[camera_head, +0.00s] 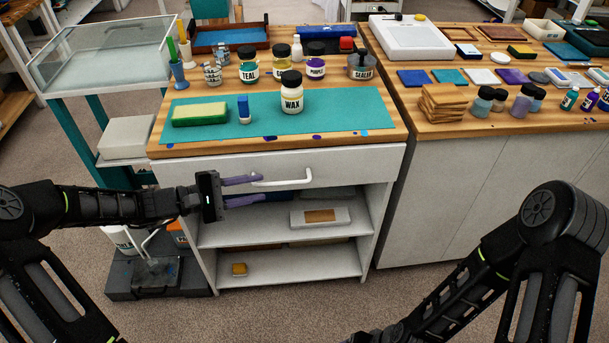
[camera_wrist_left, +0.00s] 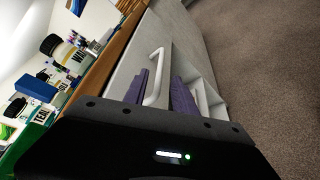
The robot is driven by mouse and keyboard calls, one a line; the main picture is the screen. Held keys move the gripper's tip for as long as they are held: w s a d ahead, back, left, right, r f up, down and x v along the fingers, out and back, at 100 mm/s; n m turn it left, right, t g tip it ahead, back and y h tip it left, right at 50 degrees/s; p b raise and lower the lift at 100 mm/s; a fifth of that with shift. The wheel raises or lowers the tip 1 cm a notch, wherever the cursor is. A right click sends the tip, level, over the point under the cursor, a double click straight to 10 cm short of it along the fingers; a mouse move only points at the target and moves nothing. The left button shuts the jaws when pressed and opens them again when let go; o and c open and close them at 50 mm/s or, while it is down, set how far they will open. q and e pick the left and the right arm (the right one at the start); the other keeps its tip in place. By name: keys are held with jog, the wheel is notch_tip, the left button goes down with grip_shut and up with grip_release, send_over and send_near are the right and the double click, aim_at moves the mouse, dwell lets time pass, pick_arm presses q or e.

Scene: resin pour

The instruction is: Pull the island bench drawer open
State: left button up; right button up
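The island bench drawer (camera_head: 347,166) is a white front under the wooden top, and it looks shut. Its white bar handle (camera_head: 283,182) runs across the left-middle of the front. My left gripper (camera_head: 262,188) is in front of the drawer at the handle's left end. Its two purple fingers are apart, one higher and one lower. In the left wrist view the handle (camera_wrist_left: 154,76) shows close ahead of the fingers (camera_wrist_left: 160,92), near the upper one. I cannot tell whether they touch. My right arm shows at lower right in the head view, but its gripper is out of view.
The bench top holds a teal mat (camera_head: 350,113) with a WAX jar (camera_head: 292,95), a yellow-green sponge (camera_head: 200,114) and several jars behind. Open shelves (camera_head: 290,268) lie below the drawer. A second bench (camera_head: 470,185) adjoins at right. The floor in front is clear.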

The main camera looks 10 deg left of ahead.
aim_at(277, 184)
dwell(0.3)
pick_arm(q)
jog(key=shift+x, duration=4)
jog(key=shift+c, duration=0.4)
grip_shut()
